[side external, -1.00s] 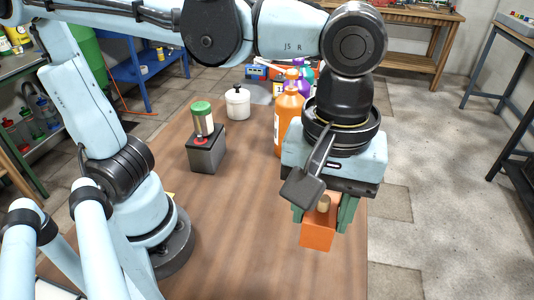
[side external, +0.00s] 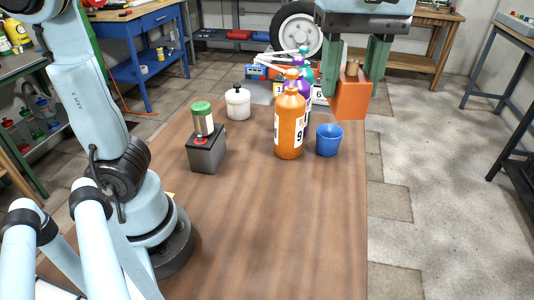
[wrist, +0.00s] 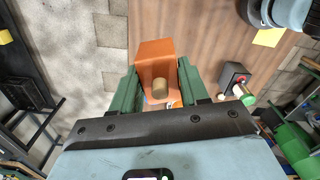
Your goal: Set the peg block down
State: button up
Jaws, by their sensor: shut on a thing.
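The peg block is an orange block (side external: 350,101) with a round wooden peg (side external: 352,68) standing up from it. My gripper (side external: 349,87) has green fingers shut on the block, one on each side. It holds the block up in the air at the upper right of the side view, near the table's right edge in the picture. In the wrist view the orange block (wrist: 154,52) and its peg (wrist: 160,88) show between the green fingers. The block's underside is hidden there.
An orange bottle (side external: 289,125) and a blue cup (side external: 329,140) stand near the block, with purple bottles behind. A white pot (side external: 238,103) stands farther back. The wooden table's (side external: 270,235) front half is clear.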

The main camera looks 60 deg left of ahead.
jog(key=w+a+n, duration=0.5)
jog(key=w+a, duration=0.1)
jog(key=a, duration=0.6)
jog(key=s+a+n, duration=0.2)
jog(key=a+n, duration=0.3)
jog(key=a, duration=1)
jog(key=s+a+n, duration=0.3)
jog(key=a+n, duration=0.1)
jog(key=a, duration=1.2)
notch_tip(320, 180, down, 19)
jog(key=s+a+f, duration=0.1)
jog(key=a+f, duration=0.1)
jog(key=a, duration=0.1)
jog(key=s+a+f, duration=0.2)
jog(key=a, duration=0.2)
jog(key=s+a+f, duration=0.2)
jog(key=a, duration=0.1)
jog(key=shift+s+a+f, duration=0.1)
jog(key=shift+a+f, duration=0.05)
jog(key=shift+a, duration=0.1)
jog(key=shift+a+f, duration=0.1)
jog(key=shift+f, duration=2)
jog(key=shift+f, duration=0.15)
